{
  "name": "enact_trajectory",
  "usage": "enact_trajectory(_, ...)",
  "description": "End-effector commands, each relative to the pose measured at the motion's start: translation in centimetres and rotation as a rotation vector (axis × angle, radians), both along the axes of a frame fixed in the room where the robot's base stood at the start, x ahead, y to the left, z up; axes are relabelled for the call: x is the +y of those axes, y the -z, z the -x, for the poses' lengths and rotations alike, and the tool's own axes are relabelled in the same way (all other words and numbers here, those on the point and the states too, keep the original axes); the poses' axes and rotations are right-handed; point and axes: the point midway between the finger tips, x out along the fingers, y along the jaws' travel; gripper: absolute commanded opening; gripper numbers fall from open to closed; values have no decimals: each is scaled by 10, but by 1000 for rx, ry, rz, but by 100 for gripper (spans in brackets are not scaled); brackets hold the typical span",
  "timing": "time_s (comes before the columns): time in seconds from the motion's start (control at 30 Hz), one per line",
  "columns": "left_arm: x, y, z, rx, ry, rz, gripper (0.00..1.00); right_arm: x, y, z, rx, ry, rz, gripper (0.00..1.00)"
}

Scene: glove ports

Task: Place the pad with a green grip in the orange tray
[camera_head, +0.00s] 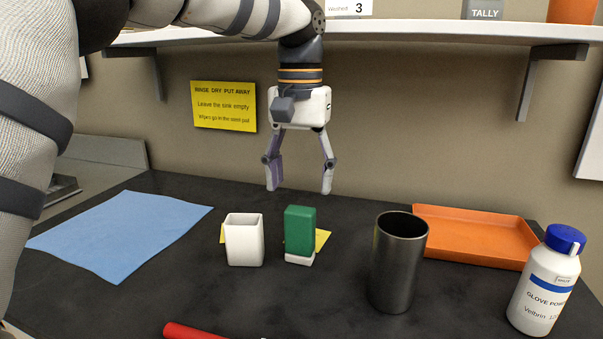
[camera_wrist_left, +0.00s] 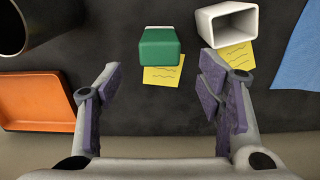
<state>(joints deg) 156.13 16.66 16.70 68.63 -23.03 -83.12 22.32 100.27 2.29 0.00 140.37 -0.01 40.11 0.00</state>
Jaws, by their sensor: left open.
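The pad with a green grip (camera_head: 300,230) stands upright on the dark counter, its white pad at the bottom, just right of a white cup. In the left wrist view the green grip (camera_wrist_left: 160,48) lies ahead of the fingers, between their lines. My left gripper (camera_head: 299,190) is open and empty, above and behind the pad and apart from it; its fingers also show in the left wrist view (camera_wrist_left: 160,90). The orange tray (camera_head: 470,240) lies at the back right of the counter and looks empty. It shows at the left of the wrist view (camera_wrist_left: 35,100). My right gripper is out of view.
A white open cup (camera_head: 244,243) stands close beside the pad, with yellow notes (camera_head: 322,238) behind them. A dark metal cylinder (camera_head: 396,265) stands between pad and tray. A glove powder bottle (camera_head: 545,285) is at right, a blue cloth (camera_head: 125,232) at left, a red object (camera_head: 190,331) in front.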

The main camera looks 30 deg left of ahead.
Motion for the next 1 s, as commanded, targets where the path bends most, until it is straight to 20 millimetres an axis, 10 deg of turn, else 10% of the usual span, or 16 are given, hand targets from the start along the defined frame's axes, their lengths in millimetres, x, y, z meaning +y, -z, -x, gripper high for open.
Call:
enact_trajectory(0.17,-1,-6,1,4,172,2,50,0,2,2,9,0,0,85)
enact_trajectory(0.53,-3,12,11,2,1459,5,50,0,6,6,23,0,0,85)
enact_trajectory(1.0,-2,83,11,4,1575,5,50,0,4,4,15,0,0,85)
